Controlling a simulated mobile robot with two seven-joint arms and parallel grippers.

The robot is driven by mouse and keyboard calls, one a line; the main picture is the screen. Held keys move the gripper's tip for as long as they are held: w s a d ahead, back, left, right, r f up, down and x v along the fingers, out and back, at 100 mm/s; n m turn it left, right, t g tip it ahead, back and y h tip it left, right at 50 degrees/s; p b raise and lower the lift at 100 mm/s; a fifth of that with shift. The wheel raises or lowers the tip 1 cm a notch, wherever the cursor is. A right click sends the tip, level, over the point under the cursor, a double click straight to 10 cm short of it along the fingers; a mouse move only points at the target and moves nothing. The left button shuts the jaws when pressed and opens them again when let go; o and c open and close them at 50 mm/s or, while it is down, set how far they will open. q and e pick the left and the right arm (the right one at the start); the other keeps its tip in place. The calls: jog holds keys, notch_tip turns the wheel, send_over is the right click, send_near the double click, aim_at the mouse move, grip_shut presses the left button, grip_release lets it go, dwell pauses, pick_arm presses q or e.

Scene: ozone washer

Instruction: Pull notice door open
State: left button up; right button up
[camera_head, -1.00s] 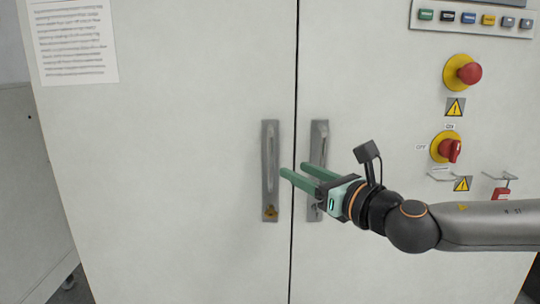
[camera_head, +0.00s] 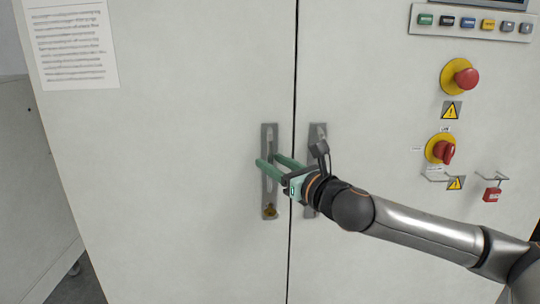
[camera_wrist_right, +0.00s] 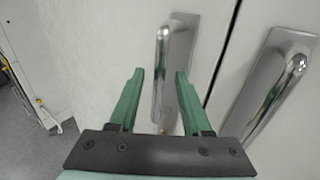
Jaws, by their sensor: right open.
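The notice door (camera_head: 180,120) is the left cabinet door, with a printed sheet (camera_head: 72,45) at its upper left. It looks shut against the right door. Its metal handle (camera_head: 269,140) stands upright near the seam. My right gripper (camera_head: 268,162) is open in front of this handle, its two green fingers pointing left. In the right wrist view the notice door's handle (camera_wrist_right: 162,65) runs down into the gap between the open fingers (camera_wrist_right: 155,80). I cannot tell whether either finger touches it. My left gripper is not in view.
The right door's handle (camera_wrist_right: 278,80) stands close beside, partly behind my wrist in the head view. A red emergency button (camera_head: 466,77), a rotary switch (camera_head: 445,151) and a red padlock (camera_head: 492,194) sit on the right door. Floor shows at the lower left.

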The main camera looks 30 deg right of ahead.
jog(key=shift+w+a, duration=0.1)
jog(key=shift+w, duration=0.7)
jog(key=shift+c, duration=0.3)
grip_shut()
dwell(0.7)
